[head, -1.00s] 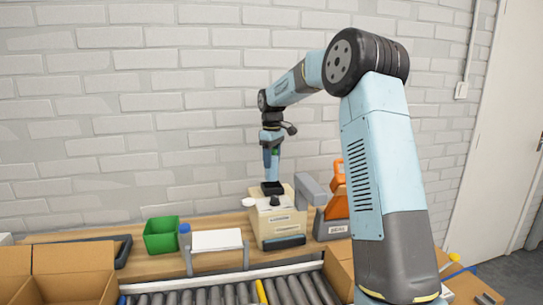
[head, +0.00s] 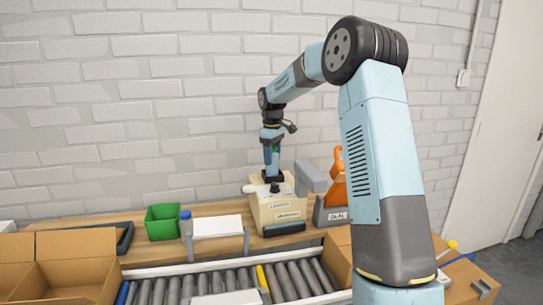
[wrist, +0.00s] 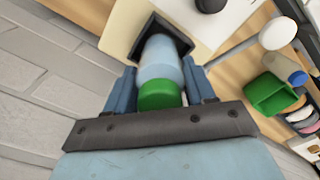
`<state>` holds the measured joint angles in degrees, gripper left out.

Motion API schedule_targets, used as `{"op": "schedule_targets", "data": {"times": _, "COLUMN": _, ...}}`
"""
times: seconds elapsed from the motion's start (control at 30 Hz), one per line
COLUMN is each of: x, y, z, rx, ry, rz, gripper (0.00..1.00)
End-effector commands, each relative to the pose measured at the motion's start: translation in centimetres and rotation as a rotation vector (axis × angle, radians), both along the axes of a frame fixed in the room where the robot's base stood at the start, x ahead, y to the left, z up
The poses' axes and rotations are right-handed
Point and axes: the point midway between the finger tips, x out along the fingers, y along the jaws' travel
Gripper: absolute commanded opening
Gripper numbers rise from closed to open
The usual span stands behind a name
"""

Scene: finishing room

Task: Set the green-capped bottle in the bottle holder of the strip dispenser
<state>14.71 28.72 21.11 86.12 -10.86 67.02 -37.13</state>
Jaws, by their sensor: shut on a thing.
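The strip dispenser (head: 277,213) is a cream box on the bench against the wall. Its black square bottle holder (head: 273,179) is on top; the holder also shows in the wrist view (wrist: 186,45). My gripper (head: 271,156) points down above it. In the wrist view my gripper (wrist: 160,84) is shut on the green-capped bottle (wrist: 160,70), with one blue finger on each side. The cap (wrist: 160,95) faces my camera. The pale blue lower body reaches inside the holder's frame. Whether its base rests on the holder's floor is hidden.
A grey-and-orange device (head: 331,207) stands close right of the dispenser. A green bin (head: 162,222) and a white-topped stand (head: 218,228) are to the left. A roller conveyor (head: 205,281) with cardboard boxes (head: 68,265) runs in front. The brick wall is close behind.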

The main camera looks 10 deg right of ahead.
Motion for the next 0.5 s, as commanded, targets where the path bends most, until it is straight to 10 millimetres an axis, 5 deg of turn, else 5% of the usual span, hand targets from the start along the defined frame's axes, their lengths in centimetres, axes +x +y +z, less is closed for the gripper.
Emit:
{"op": "schedule_targets", "data": {"times": 0.3, "x": 0.01, "y": -0.05, "z": 0.04, "rx": 0.000, "ry": 0.000, "rz": -0.001, "gripper": 0.16}}
{"op": "schedule_targets", "data": {"times": 0.33, "x": 0.01, "y": -0.06, "z": 0.04, "rx": 0.000, "ry": 0.000, "rz": -0.001, "gripper": 0.55}}
{"op": "schedule_targets", "data": {"times": 0.5, "x": 0.00, "y": -0.08, "z": 0.04, "rx": 0.000, "ry": 0.000, "rz": -0.001, "gripper": 0.71}}
